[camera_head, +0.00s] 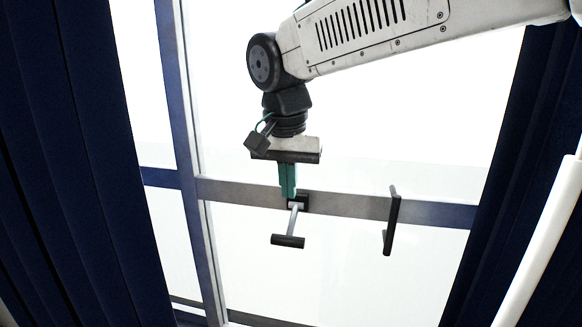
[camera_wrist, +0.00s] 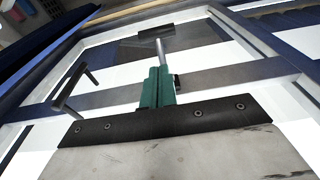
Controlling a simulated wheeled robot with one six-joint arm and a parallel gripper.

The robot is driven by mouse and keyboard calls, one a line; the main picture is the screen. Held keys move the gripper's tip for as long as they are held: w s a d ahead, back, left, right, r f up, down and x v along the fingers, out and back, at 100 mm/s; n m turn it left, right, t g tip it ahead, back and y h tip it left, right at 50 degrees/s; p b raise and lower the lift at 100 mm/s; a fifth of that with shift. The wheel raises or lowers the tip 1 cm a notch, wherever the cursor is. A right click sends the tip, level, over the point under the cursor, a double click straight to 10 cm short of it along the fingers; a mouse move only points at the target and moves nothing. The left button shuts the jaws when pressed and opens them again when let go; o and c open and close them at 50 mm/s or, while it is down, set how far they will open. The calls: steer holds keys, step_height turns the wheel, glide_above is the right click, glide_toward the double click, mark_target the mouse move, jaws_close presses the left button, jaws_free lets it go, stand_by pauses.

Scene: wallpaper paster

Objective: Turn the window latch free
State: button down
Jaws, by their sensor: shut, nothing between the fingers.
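The window latch (camera_head: 289,225) is a light metal rod on a small dark mount on the window's grey cross rail. The rod hangs down and slightly left, ending in a dark crossbar. My gripper (camera_head: 288,192) points down with its teal fingers shut and empty. The fingertips are at the upper left of the latch mount; I cannot tell whether they touch it. In the wrist view, the latch rod (camera_wrist: 160,48) shows just beyond my shut fingers (camera_wrist: 159,76), which hide its lower part.
A dark fixed pull handle (camera_head: 391,222) stands on the rail to the right and shows at left in the wrist view (camera_wrist: 70,90). Dark blue curtains (camera_head: 80,170) flank the window. A white bar (camera_head: 540,240) slants at lower right. The glass below the latch is clear.

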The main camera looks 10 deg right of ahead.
mark_target(289, 236)
step_height(289, 236, down, 6)
steer(key=shift+s+f, duration=0.1)
steer(key=shift+s, duration=0.05)
steer(key=shift+s+a+f, duration=0.1)
steer(key=shift+s+f, duration=0.1)
steer(key=shift+f, duration=0.5)
steer(key=shift+s+f+t, duration=0.1)
steer(key=shift+f+t, duration=0.35)
steer(key=shift+t, duration=0.05)
steer(key=shift+f, duration=0.45)
steer(key=shift+r, duration=0.2)
